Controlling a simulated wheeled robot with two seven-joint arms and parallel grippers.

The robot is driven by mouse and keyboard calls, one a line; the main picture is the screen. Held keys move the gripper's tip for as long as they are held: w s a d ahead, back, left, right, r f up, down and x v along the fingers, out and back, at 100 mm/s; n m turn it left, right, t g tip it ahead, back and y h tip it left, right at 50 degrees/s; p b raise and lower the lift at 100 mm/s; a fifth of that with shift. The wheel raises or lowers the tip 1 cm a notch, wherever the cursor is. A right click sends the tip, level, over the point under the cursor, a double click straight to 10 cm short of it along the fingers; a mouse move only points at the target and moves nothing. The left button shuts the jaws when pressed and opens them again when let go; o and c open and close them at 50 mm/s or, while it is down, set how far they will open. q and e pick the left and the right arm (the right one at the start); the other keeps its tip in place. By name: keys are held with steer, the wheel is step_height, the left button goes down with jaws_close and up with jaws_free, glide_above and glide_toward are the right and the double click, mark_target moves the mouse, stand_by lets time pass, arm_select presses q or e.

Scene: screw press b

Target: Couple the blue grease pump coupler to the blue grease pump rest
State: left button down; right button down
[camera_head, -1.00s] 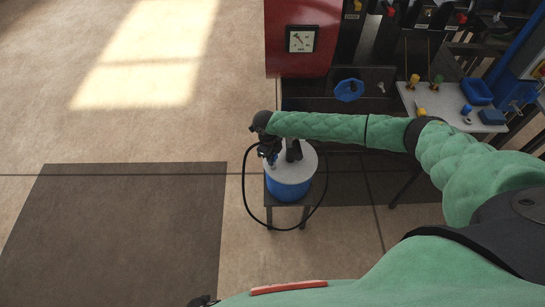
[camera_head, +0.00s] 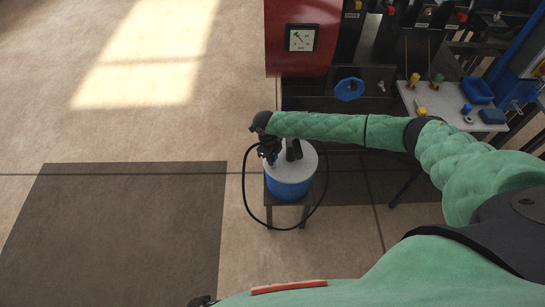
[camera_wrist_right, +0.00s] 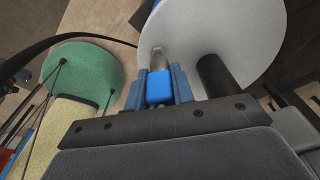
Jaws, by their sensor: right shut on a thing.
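My right gripper (camera_head: 268,154) is over the left part of the pale lid of the blue grease pump (camera_head: 287,189). In the right wrist view its two fingers (camera_wrist_right: 160,89) are shut on the blue grease pump coupler (camera_wrist_right: 159,87). A short metal piece (camera_wrist_right: 158,59) extends from the coupler toward the lid (camera_wrist_right: 228,38). I cannot tell whether the coupler is seated on the blue grease pump rest, as the gripper hides that spot in the head view. A dark post (camera_wrist_right: 216,75) stands on the lid beside the fingers. My left gripper does not show.
A black hose (camera_head: 245,190) loops around the pump, which stands on a small dark stand (camera_head: 270,213). The floor at left is clear.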

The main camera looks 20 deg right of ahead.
steer(key=shift+f+b, duration=0.45)
steer(key=shift+f, duration=0.55)
steer(key=shift+f+b, duration=0.15)
steer(key=shift+b, duration=0.2)
steer(key=c, duration=1.1)
jaws_free()
steer(key=shift+r, duration=0.2)
